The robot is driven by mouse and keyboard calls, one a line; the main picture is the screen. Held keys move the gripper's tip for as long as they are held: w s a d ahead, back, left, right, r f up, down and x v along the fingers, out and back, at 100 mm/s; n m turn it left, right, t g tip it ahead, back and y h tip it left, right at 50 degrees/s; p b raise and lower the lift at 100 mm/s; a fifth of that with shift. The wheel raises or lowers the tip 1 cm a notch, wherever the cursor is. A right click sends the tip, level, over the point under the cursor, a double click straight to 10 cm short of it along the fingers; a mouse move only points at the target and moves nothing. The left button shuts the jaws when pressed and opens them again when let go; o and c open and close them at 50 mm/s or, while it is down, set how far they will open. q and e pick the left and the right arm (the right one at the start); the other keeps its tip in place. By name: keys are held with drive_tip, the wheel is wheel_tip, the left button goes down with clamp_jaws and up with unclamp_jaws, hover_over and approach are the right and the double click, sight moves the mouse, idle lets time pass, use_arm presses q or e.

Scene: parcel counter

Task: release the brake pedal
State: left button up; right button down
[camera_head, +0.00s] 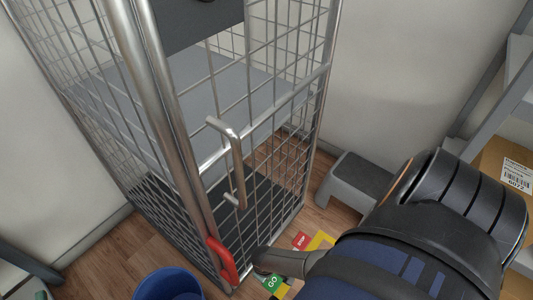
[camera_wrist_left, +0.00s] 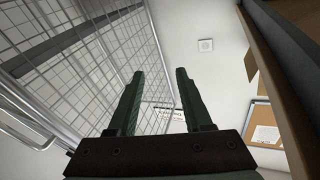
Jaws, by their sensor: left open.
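The brake pedal is not clear to me. In the head view a wire roll cage (camera_head: 215,190) has a red curved lever (camera_head: 222,262) at the foot of its near corner post. To its right a dark tapering piece (camera_head: 283,262) reaches the cage's lower edge; I cannot tell whether it is a pedal or part of my arm. Beside it are a green GO label (camera_head: 272,282) and a red STOP label (camera_head: 301,240). My left gripper (camera_wrist_left: 158,74) is open and empty in the left wrist view, with cage mesh beside it. My right gripper does not show.
A blue bin (camera_head: 170,284) stands left of the cage's foot. A grey step stool (camera_head: 355,178) stands by the back wall. A shelf with a labelled cardboard box (camera_head: 507,160) is at the right. One of my arms covers the lower right.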

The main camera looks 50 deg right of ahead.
use_arm(q)
drive_tip(key=shift+a+f+n+g+y, duration=0.1)
drive_tip(key=shift+f+n+g+y, duration=0.25)
drive_tip(key=shift+f, duration=0.85)
